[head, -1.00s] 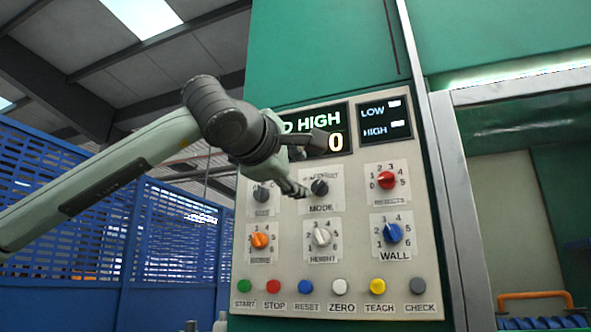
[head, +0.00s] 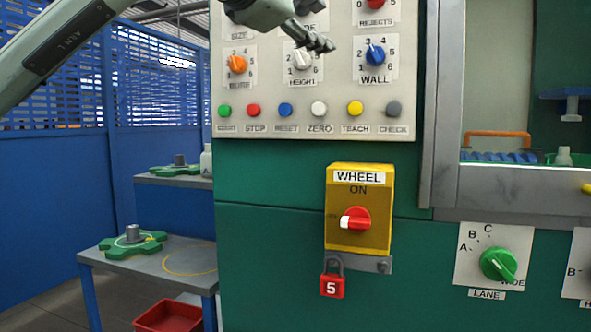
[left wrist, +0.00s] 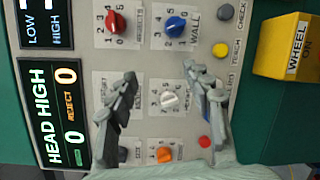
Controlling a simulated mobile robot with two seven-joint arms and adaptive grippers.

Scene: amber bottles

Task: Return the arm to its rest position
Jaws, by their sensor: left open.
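My left arm (head: 60,45) comes in from the upper left of the head view, its wrist cut off by the top edge. My left gripper (head: 320,42) is in front of the control panel, near the white HEIGHT knob (head: 302,59). In the left wrist view its two fingers stand wide apart, open (left wrist: 160,72), with nothing between them but the panel behind. The HEIGHT knob (left wrist: 169,99) shows between the fingers, apart from them. My right gripper is in neither view.
The panel has a blue WALL knob (head: 375,55) and a row of buttons. Below are a yellow WHEEL switch (head: 345,235), a red padlock (head: 332,286) and a green LANE knob (head: 499,264). At left a grey table (head: 160,263) holds a green star-shaped part (head: 130,246).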

